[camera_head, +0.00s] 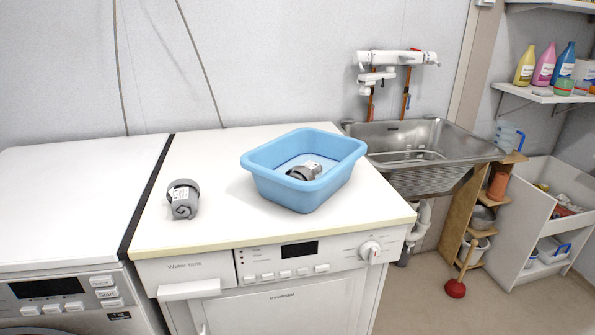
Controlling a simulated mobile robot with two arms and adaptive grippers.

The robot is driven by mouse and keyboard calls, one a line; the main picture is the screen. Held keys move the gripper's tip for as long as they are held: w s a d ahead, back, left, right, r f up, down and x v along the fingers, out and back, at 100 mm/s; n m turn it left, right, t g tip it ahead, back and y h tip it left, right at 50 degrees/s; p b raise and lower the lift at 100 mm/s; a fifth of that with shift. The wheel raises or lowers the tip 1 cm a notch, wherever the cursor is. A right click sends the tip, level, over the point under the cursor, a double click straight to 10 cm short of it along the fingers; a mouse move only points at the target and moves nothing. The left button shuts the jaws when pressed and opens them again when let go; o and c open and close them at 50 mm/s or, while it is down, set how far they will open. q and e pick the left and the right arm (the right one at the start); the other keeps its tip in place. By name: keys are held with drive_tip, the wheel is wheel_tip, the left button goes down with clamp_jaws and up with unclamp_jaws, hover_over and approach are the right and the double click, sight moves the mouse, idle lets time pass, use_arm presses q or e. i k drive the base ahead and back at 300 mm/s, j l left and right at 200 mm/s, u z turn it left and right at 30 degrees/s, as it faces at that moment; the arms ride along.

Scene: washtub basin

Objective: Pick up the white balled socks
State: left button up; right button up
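Two balled-up sock-like bundles are in the head view, both grey with a white patterned patch. One bundle (183,200) sits on the cream top of the dryer-like machine, left of the basin. The other bundle (303,172) lies inside the blue basin (313,194), its lower part hidden by the basin's front wall. I cannot tell a plain white bundle apart from these two. Neither of my grippers is in view.
The basin stands on the right half of the machine top (225,228). A white washing machine top (75,195) adjoins on the left, clear. A metal sink (420,150) with a wall tap (390,60) is at right. Shelves with bottles (543,65) stand far right.

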sight(307, 171)
drive_tip(key=i+l+u, duration=0.25)
drive_tip(key=l+u, duration=0.2)
drive_tip(key=l, duration=0.2)
drive_tip(key=i+l+u, duration=0.25)
drive_tip(key=l, duration=0.15)
drive_tip(key=l+u, duration=0.2)
drive_tip(key=l, duration=0.2)
